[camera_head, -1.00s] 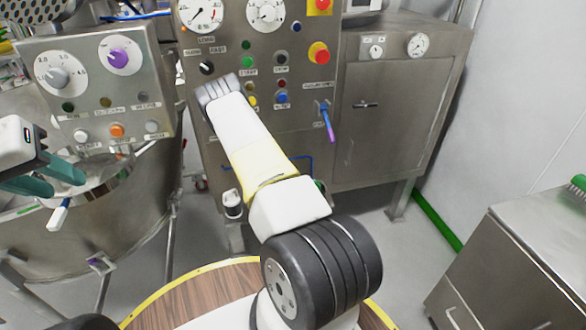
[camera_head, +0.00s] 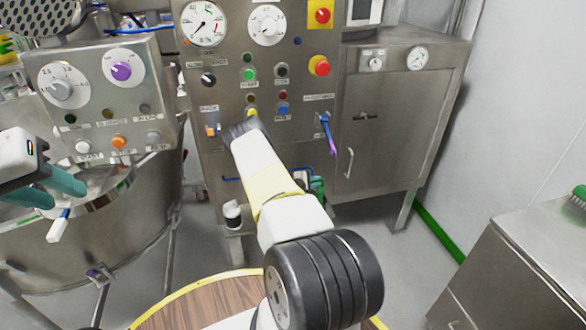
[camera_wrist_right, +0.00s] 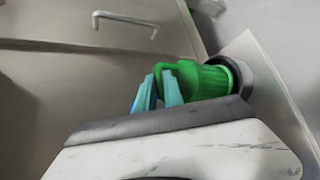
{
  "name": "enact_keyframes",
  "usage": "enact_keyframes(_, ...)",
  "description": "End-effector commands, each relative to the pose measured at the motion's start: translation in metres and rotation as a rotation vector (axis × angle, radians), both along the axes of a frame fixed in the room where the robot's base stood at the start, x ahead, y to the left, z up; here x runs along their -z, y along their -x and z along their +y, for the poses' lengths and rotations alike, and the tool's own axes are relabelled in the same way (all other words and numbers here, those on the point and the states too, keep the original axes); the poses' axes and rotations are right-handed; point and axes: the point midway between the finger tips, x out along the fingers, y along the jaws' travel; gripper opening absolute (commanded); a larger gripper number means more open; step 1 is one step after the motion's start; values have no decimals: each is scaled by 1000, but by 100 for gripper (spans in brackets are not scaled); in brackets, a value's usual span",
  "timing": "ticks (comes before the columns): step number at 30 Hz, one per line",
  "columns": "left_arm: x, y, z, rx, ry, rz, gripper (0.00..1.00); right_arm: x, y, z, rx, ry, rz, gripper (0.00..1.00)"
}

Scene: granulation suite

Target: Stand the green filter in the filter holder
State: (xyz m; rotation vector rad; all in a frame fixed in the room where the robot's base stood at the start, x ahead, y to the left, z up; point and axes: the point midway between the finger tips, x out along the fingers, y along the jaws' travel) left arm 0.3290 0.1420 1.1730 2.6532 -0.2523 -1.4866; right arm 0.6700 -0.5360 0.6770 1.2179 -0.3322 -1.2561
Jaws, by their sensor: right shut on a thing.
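The green filter (camera_wrist_right: 205,82) shows in the right wrist view, a ribbed green body with a loop-like handle. My right gripper (camera_wrist_right: 159,88) has its teal fingers shut on that handle. The filter's far end meets a dark round cup (camera_wrist_right: 241,76), which looks like the filter holder; how deep it sits inside I cannot tell. My left gripper (camera_head: 48,188) is at the left edge, teal fingers apart and empty, in front of the steel vessel.
A steel control panel (camera_head: 225,100) with dials and buttons stands ahead, beside a steel cabinet (camera_head: 385,130). A small control box (camera_head: 100,90) is above the round vessel (camera_head: 110,240) at left. Another cabinet (camera_head: 510,265) is at front right. Floor between is clear.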

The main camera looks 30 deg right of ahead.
Motion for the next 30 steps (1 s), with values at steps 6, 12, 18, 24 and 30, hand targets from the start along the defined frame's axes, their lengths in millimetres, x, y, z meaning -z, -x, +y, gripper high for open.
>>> enact_keyframes(6,0,0,0,0,0,0,36,2,0,0,1,1,-1,0)
enact_keyframes(12,0,0,0,0,0,0,36,6,0,0,1,1,-1,0)
enact_keyframes(18,0,0,0,0,0,0,36,12,0,0,1,1,-1,0)
enact_keyframes(24,0,0,0,0,0,0,36,14,0,0,1,0,-1,16)
enact_keyframes(30,0,0,0,0,0,0,36,14,0,0,1,0,-1,35)
